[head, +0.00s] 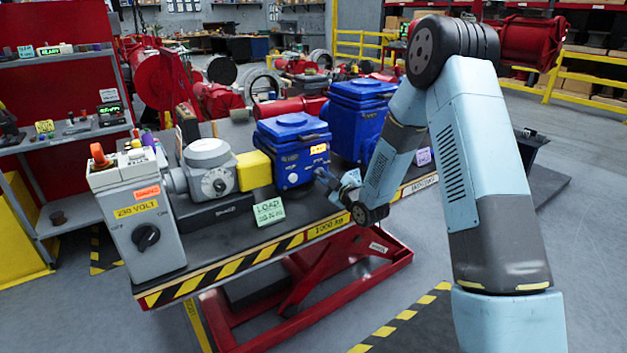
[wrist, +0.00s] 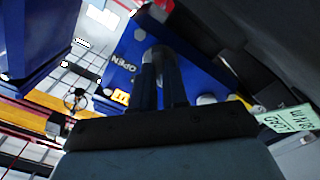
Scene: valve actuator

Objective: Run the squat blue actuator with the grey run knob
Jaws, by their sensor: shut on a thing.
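The squat blue actuator (head: 290,165) stands on the lift table, joined on its left to a yellow block. My gripper (head: 321,173) reaches its front right side from the right. In the wrist view, my gripper (wrist: 160,75) is shut on a round grey knob (wrist: 155,54) on the actuator's blue face (wrist: 122,55), beside the word OPEN. The fingers hide part of the knob, so any mark on it cannot be read. A larger blue actuator (head: 350,130) stands behind and to the right, partly covered by my arm.
A grey control box (head: 150,225) marked 230 VOLT, with a black rotary knob (head: 146,237), stands at the table's left end. A green LOAD card (head: 269,211) stands at the front edge. A grey gearbox (head: 208,155) sits left of the yellow block (head: 254,170).

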